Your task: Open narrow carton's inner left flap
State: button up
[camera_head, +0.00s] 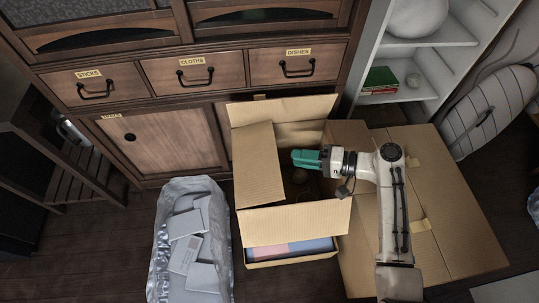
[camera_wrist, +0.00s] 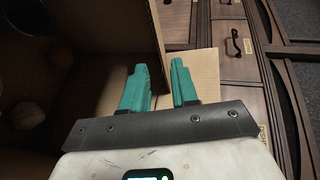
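The narrow carton (camera_head: 300,216) stands open in the middle of the head view. Its left flap (camera_head: 258,165) slants over the left part of the opening; its back flap stands up and its front flap leans outward. My gripper (camera_head: 293,158) has teal fingers and reaches in from the right, its tips just right of the flap's free edge. In the wrist view, my gripper (camera_wrist: 160,68) has its fingers apart. A cardboard panel (camera_wrist: 115,35), seemingly this flap, has its edge between or just beyond the fingertips; I cannot tell whether they touch.
A round brown object (camera_head: 300,175) lies in the dark carton. A large closed carton (camera_head: 450,200) fills the right, under my arm. A wooden cabinet (camera_head: 170,140) is close behind, with white shelves (camera_head: 415,60) at the right.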

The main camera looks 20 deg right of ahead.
aim_at(271, 155)
jog(key=b+x, duration=0.2)
jog(key=x, duration=0.7)
jog(key=shift+a+b, duration=0.1)
jog(key=shift+b, duration=0.25)
grip_shut()
dwell(0.9)
